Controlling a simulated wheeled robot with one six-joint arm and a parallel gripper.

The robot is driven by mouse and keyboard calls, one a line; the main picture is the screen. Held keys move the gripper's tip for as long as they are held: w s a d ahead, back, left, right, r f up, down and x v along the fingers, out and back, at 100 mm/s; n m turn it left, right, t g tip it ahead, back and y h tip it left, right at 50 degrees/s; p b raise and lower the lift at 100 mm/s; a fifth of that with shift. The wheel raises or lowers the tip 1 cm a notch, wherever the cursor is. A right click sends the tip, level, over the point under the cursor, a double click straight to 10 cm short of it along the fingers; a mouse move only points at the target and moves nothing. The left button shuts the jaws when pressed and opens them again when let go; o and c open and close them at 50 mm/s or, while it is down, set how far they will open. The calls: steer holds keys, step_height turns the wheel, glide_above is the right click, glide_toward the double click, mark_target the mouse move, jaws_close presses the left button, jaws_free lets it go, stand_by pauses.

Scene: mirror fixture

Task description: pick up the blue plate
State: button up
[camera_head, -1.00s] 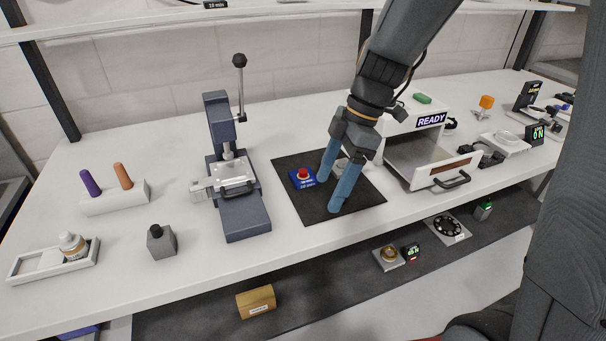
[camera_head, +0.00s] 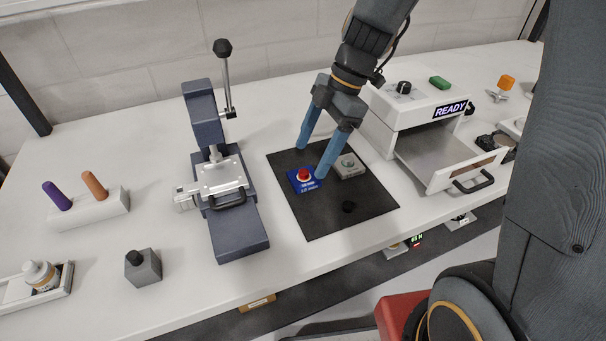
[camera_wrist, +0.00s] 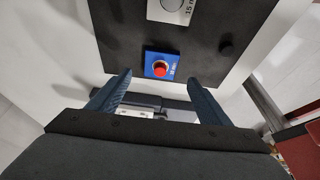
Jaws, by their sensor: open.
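The blue plate (camera_head: 304,181) is a small square with a red round button on top and white lettering. It lies on the black mat (camera_head: 325,217), near the mat's left edge. In the wrist view the blue plate (camera_wrist: 162,65) lies flat beyond my fingertips, between their lines. My gripper (camera_head: 312,163) is open and empty. Its two blue fingers straddle the space above and behind the plate, one at the plate's right edge in the picture. I cannot tell whether that finger touches it. In the wrist view my gripper (camera_wrist: 160,85) shows both fingers wide apart.
A grey plate with a round button (camera_head: 348,166) lies right of the blue one on the mat. A dark lever press (camera_head: 215,180) stands left. A white oven-like box marked READY (camera_head: 415,108) stands right with its drawer front open. A small black disc (camera_head: 348,207) lies in front.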

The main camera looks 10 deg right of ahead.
mark_target(307, 171)
steer(key=shift+d+p+x, duration=0.2)
steer(key=shift+p+x, duration=0.8)
steer(key=shift+x, duration=1.7)
steer(key=shift+w, duration=0.1)
steer(key=c, duration=1.3)
